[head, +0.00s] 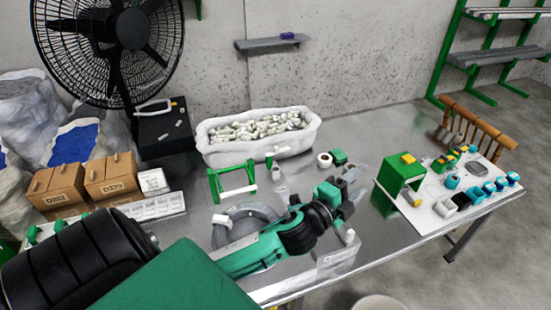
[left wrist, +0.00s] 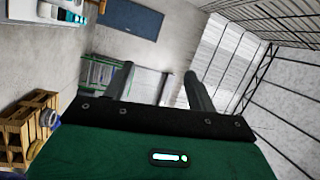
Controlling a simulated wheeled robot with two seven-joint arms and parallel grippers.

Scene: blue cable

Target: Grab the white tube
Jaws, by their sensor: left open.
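Several small white pieces could be the white tube, and I cannot tell which one is meant. A short white cylinder (head: 349,237) is at the table's front edge, just in front of my left gripper. Another white piece (head: 222,219) lies by a grey coil (head: 240,227). My left gripper (head: 352,191) is low over the middle of the metal table. Its two dark fingers are apart and empty in the left wrist view (left wrist: 160,86), which shows the wall and shelving, with no tube between them. My right gripper is out of view.
A white bin (head: 262,155) full of small white pieces stands at the back. A green frame (head: 232,181) is left of my gripper. A white board (head: 440,222) with green and blue parts is at right. Cardboard boxes (head: 110,180) and a fan (head: 108,45) are at left.

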